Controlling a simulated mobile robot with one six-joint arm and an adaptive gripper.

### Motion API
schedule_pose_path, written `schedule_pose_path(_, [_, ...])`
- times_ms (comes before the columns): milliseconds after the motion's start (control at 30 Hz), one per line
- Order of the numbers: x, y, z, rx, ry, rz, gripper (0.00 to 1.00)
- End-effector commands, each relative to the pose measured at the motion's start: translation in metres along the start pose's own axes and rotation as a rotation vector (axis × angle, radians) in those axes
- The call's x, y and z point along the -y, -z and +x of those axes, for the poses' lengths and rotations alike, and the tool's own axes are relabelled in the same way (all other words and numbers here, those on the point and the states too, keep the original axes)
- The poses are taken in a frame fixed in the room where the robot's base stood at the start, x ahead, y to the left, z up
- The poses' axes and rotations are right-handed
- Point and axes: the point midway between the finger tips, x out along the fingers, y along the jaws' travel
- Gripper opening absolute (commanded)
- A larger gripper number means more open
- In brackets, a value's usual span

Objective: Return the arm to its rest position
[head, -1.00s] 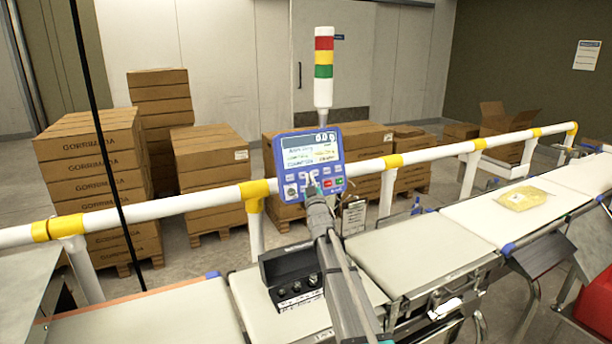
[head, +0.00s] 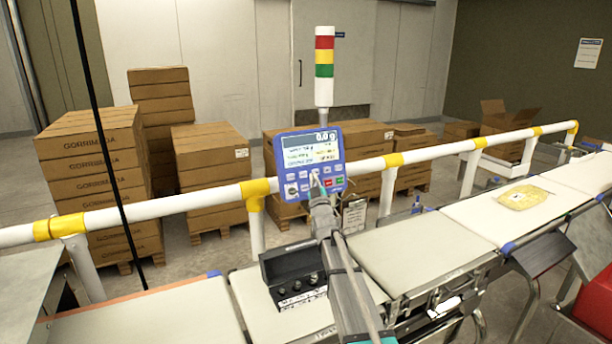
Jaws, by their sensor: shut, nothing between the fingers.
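My gripper (head: 317,184) is shut and empty at the far end of my arm. Its tips overlap the lower keypad of the blue checkweigher terminal (head: 309,162); I cannot tell whether they touch it. The terminal's screen is lit, with a display strip along its top. My arm reaches up from the bottom edge over the weighing belt section and hides part of it.
A black box with weights or knobs (head: 293,277) sits on the belt left of my arm. A white and yellow guard rail (head: 345,172) crosses behind. A yellow pack (head: 524,197) lies on the right belt (head: 470,222). Stacked cartons (head: 212,160) stand beyond the rail.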

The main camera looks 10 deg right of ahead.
Motion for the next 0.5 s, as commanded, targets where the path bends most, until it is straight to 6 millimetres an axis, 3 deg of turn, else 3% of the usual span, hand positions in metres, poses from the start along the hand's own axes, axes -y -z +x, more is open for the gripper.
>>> schedule_pose_path(267, [0.002, -0.006, -0.009, 0.057, 0.016, 0.011, 0.0])
schedule_pose_path(500, [0.009, -0.027, -0.04, 0.257, 0.071, 0.053, 0.0])
